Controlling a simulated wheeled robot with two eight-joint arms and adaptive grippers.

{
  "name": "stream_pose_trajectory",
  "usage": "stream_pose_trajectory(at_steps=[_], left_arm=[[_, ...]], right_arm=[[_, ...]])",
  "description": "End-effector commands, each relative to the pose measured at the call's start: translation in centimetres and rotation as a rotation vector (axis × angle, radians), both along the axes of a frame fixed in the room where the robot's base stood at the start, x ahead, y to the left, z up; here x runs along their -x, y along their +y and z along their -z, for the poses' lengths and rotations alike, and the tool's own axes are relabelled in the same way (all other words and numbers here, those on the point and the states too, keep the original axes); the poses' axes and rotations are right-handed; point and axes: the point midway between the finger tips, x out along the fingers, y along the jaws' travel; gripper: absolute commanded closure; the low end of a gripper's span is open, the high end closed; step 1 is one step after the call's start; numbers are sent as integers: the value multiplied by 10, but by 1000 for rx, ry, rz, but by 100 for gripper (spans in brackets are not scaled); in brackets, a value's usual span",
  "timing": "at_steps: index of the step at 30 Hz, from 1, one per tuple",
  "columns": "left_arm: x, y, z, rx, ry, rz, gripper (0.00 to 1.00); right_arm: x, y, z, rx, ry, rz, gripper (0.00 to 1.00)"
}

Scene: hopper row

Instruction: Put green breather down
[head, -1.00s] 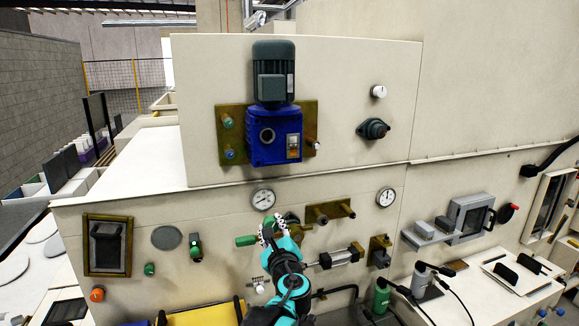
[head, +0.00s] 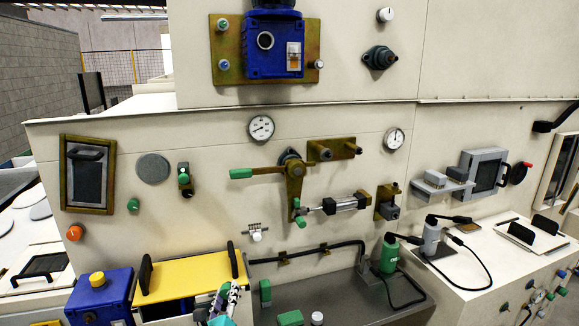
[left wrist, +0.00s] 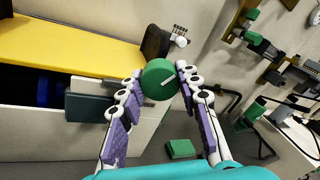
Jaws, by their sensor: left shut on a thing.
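The green breather (left wrist: 160,78), a round green cap with a pale line on its face, is between the fingertips of my left gripper (left wrist: 158,84) in the left wrist view. The gripper is shut on it and holds it up beside the yellow-topped hopper. In the head view my left gripper (head: 228,303) is at the bottom edge, in front of the yellow lid, and the breather is hard to make out there. My right gripper is not in view.
The yellow lid (head: 190,274) has black handles. The grey bench (head: 350,297) to its right carries green blocks (head: 265,292) (head: 290,318) and a small white-topped part (head: 317,318). A green-handled lever (head: 241,173) and a cylinder (head: 346,203) stick out from the wall above.

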Motion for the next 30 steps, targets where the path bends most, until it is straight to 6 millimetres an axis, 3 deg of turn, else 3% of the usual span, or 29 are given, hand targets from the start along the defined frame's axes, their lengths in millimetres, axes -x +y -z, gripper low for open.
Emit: stream_pose_trajectory(at_steps=[3,12,16,20,30], left_arm=[[5,3,12,-1,-1,7,100],[6,3,11,0,-1,8,100],[8,-7,11,-1,0,10,100],[14,-34,11,-1,-2,15,100],[40,-130,11,-1,-1,16,100]], right_arm=[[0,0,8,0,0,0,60],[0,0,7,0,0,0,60],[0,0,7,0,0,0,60],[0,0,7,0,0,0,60],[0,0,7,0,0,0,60]])
